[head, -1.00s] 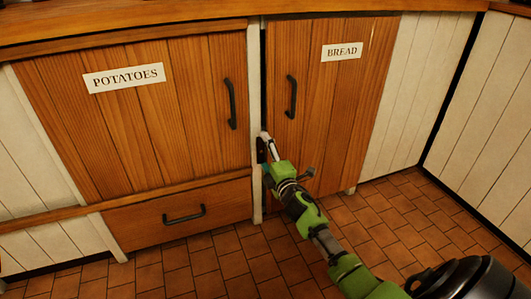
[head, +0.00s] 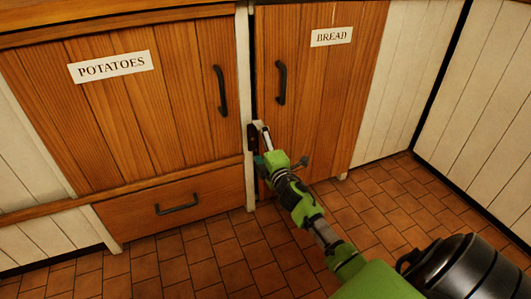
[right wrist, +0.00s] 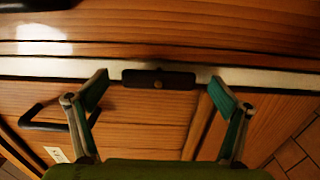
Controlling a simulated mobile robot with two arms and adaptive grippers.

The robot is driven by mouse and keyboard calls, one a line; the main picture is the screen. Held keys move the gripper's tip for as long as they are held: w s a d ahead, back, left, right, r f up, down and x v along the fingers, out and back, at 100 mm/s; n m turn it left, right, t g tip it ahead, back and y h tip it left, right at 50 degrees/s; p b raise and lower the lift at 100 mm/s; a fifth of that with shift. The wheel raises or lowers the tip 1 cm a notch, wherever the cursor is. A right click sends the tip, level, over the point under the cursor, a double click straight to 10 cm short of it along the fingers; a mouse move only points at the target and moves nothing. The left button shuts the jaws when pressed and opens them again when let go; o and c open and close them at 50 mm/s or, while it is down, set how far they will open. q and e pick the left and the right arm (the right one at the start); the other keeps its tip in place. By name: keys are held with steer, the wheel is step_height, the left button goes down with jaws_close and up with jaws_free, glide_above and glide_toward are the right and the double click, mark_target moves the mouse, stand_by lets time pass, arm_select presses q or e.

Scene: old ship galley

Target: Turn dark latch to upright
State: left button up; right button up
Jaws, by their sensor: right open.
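The dark latch (head: 252,138) is a small dark bar on the pale post between the two cupboard doors. In the right wrist view the latch (right wrist: 158,79) lies lengthwise along the post, with a round pivot at its middle; in the head view that direction is upright. My right gripper (head: 263,136) is at the latch, partly covering it. In the right wrist view its open fingers (right wrist: 160,92) stand apart, one near each end of the latch, with nothing held between them. Contact cannot be told. My left gripper is not in view.
The POTATOES door (head: 140,115) is left of the post (head: 244,90), with a drawer (head: 215,188) below. The BREAD door (head: 325,90) is to the right. Both doors have black handles. Tiled floor (head: 215,255) lies in front, and a white panel wall (head: 480,110) is at right.

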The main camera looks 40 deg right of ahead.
steer(key=v, duration=1)
steer(key=shift+s, duration=0.3)
